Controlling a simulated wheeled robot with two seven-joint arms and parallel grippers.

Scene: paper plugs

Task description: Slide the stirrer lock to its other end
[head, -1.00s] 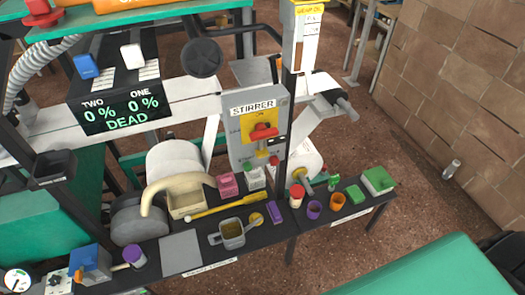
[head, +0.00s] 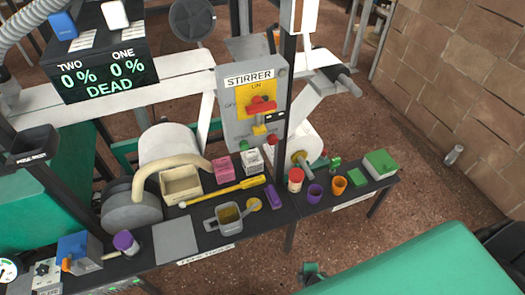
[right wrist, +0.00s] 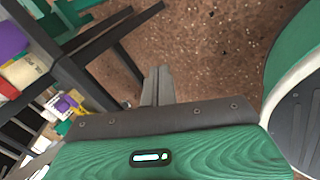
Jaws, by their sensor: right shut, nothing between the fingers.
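The grey stirrer panel (head: 235,118), labelled STIRRER, stands upright behind the bench in the head view. On its yellow plate is a red handle (head: 261,104). A small yellow piece (head: 259,130) sits just below the handle, and a small black piece (head: 275,117) sits at its right; I cannot tell for certain which is the lock. My right gripper (head: 312,271) is low at the bottom edge, well below and apart from the panel. In the right wrist view its fingers (right wrist: 158,85) are together and empty above the brown floor. My left gripper is not in view.
The dark bench below the panel holds a yellow rod (head: 225,190), a grey jug (head: 229,216), a red-topped jar (head: 295,180), and purple (head: 315,193) and orange (head: 339,185) cups. A dark post (head: 287,90) rises at the panel's right. Open floor (head: 400,190) lies right of the bench.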

